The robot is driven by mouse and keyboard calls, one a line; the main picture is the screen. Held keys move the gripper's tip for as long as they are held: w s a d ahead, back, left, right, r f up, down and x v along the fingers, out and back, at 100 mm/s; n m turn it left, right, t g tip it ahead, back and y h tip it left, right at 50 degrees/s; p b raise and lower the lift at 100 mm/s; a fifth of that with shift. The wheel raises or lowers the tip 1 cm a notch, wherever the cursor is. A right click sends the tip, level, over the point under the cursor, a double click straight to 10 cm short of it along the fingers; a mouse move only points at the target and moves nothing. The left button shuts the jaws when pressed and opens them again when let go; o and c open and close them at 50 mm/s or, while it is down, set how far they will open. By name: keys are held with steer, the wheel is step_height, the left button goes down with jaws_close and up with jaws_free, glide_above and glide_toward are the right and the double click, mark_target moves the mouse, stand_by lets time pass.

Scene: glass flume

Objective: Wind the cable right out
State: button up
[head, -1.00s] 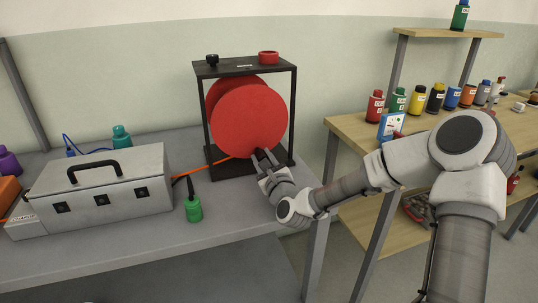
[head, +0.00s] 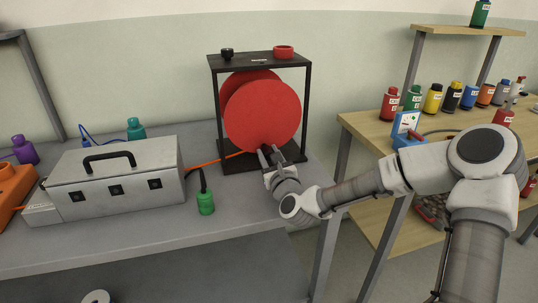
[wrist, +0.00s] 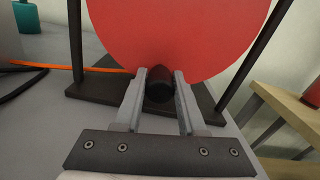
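The red reel (head: 262,115) stands in a black frame (head: 306,110) on the grey bench. The orange cable (head: 226,158) leaves the reel's lower left and passes behind the grey box; it shows in the wrist view (wrist: 98,70). A dark, stubby crank handle (wrist: 160,86) sticks out at the bottom of the reel's face. My gripper (head: 270,154) is at this handle, with one finger on each side. In the wrist view the fingers (wrist: 160,80) look open, with slim gaps beside the handle. The handle's far end is hidden.
A grey metal box (head: 118,185) stands left of the reel, and a green bottle (head: 205,200) is in front. An orange object (head: 14,190) is at the far left. A wooden bench (head: 365,128) with several bottles is on the right, behind my arm.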

steer(key=o, duration=0.4)
steer(key=p+v, duration=0.1)
steer(key=v, duration=0.3)
steer(key=p+v, duration=0.1)
steer(key=v, duration=0.3)
steer(key=p+v, duration=0.1)
steer(key=v, duration=0.3)
steer(key=shift+r, duration=0.35)
steer(key=p+v, duration=0.3)
steer(key=p, duration=0.4)
steer(key=shift+s+d, duration=0.1)
steer(key=shift+s, duration=0.1)
steer(key=s+p, duration=0.2)
steer(key=p, duration=0.1)
steer(key=shift+d+f, duration=0.25)
steer(key=shift+f, duration=0.05)
